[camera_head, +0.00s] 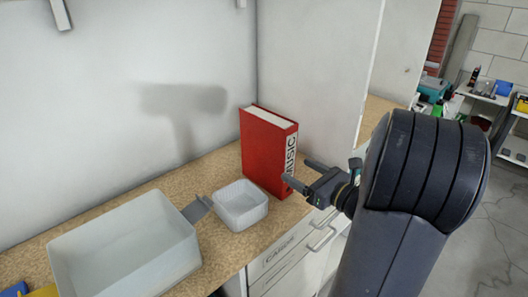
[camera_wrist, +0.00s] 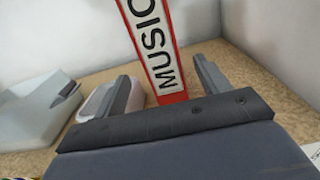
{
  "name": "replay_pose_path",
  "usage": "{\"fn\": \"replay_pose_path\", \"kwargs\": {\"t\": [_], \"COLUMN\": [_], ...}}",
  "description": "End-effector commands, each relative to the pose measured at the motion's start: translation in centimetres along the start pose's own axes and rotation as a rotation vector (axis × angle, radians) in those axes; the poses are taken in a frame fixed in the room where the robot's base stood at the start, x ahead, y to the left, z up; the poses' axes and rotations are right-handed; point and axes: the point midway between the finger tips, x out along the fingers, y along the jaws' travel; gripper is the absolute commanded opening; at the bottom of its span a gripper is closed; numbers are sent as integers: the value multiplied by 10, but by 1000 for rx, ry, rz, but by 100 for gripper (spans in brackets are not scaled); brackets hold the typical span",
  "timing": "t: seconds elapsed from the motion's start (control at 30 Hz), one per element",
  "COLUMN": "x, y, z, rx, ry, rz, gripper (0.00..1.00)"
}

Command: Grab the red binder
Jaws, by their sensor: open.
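The red binder (camera_head: 265,152) stands upright on the wooden counter, near the back corner, its white spine label reading "MUSIC" facing my gripper. My gripper (camera_head: 298,173) is open and empty, just in front of the spine at the binder's lower right. In the wrist view the binder's spine (camera_wrist: 158,50) shows between the two spread fingers of my gripper (camera_wrist: 162,82), with its foot partly hidden behind the gripper body. I cannot tell whether the fingertips reach past the spine's edges.
A small white basket (camera_head: 240,207) stands close to the binder's left. A larger grey-white bin (camera_head: 125,262) is further left on the counter (camera_head: 170,190). A white cabinet side (camera_head: 315,70) rises behind the binder. Drawers (camera_head: 285,262) are below the counter edge.

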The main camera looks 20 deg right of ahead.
Motion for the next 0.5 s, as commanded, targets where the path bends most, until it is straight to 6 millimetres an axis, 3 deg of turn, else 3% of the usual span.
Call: {"fn": "replay_pose_path", "kwargs": {"t": [0.2, 0.5], "x": [32, 55], "y": [0, -1], "z": [1, 2], "rx": [1, 1], "ry": [0, 0], "rz": [4, 3], "gripper": [71, 71]}}
